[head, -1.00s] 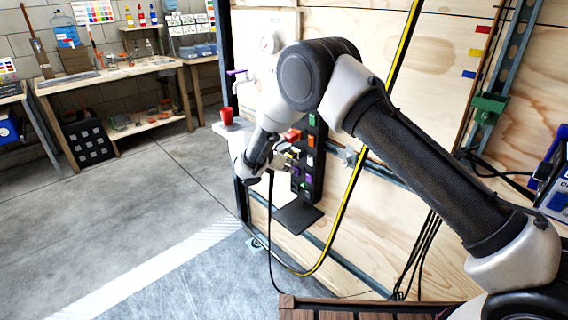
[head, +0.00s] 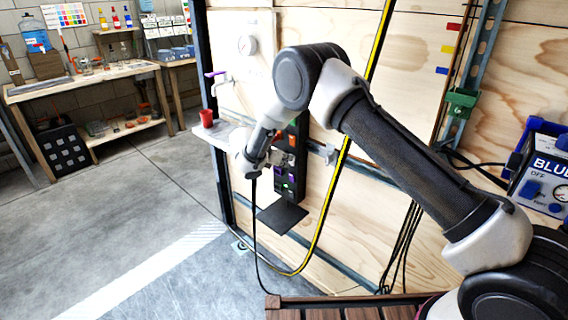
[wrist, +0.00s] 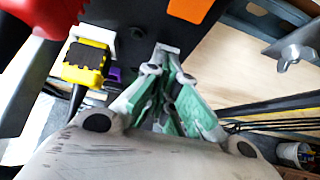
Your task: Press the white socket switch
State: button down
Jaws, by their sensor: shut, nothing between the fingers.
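A black panel (head: 287,211) with coloured modules is mounted on the plywood wall. My gripper (head: 287,160) is in front of its middle part and covers some of the modules. In the wrist view my gripper (wrist: 165,62) is shut and empty, its fingertips close to the dark panel face. A white socket (wrist: 97,36) with a yellow and black plug (wrist: 86,64) in it is left of the fingertips. A small pale piece shows right at the fingertips; I cannot tell whether it is the white switch or part of the fingers. Contact cannot be told.
A red part (wrist: 55,16) is close at the upper left of the wrist view, and an orange block (wrist: 190,9) is above the fingertips. A black cable hangs below my wrist. A shelf with a red cup (head: 206,118) stands left of the panel.

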jog(key=shift+r, duration=0.8)
jog(key=v, duration=1.3)
jog(key=shift+r, duration=0.2)
